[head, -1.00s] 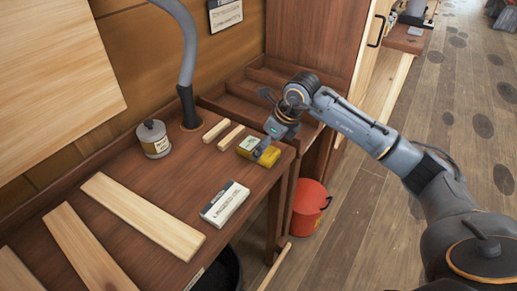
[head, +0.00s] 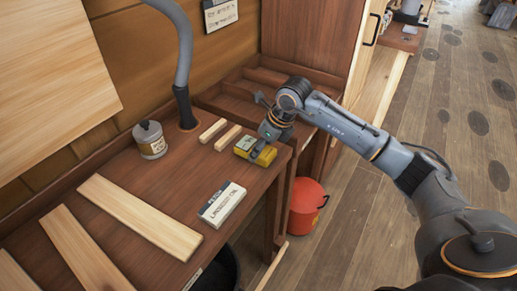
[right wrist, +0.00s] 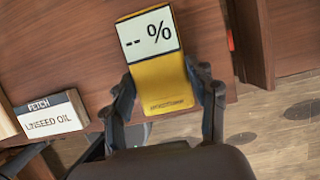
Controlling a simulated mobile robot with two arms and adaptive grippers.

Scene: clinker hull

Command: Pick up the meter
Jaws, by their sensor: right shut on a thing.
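The yellow meter (head: 243,145) is near the right edge of the brown workbench (head: 170,174) in the head view. In the right wrist view the meter (right wrist: 162,84) shows a white display reading "-- %". My right gripper (head: 259,151) is over the meter in the head view. In the right wrist view my right gripper (right wrist: 168,98) has one finger against each side of the meter's lower body, shut on it. I cannot tell whether the meter is clear of the bench top. My left gripper is not in view.
A white card (head: 222,204) labelled linseed oil lies in front of the meter. Two short wood strips (head: 220,133), a tin (head: 150,140) and longer planks (head: 140,214) lie to the left.

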